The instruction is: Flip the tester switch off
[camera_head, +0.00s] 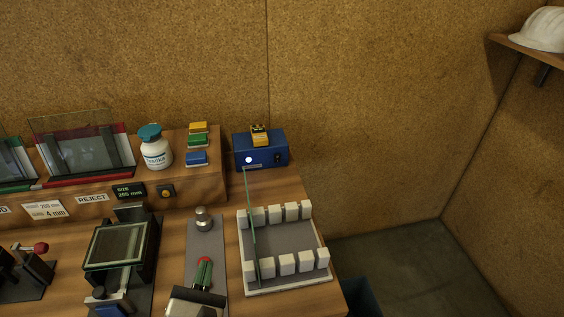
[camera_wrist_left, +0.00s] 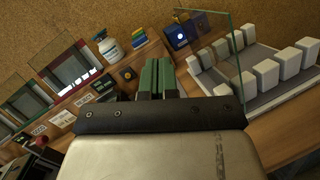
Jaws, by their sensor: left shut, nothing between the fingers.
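The box also shows in the left wrist view (camera_wrist_left: 175,37), partly behind glass. My left gripper (camera_head: 205,262) reaches in from the bottom, low over the grey mat, well in front of the box and apart from it. Its green fingers (camera_wrist_left: 157,76) are together and empty. My right gripper is not in view.
A glass pane (camera_head: 251,222) stands upright in the white-block rack (camera_head: 290,287), between my gripper and the tester's right side. A yellow device (camera_head: 260,136) sits on the tester. A metal knob (camera_head: 202,217) stands ahead of my gripper. A white bottle (camera_head: 156,152) and coloured blocks (camera_head: 197,142) are left.

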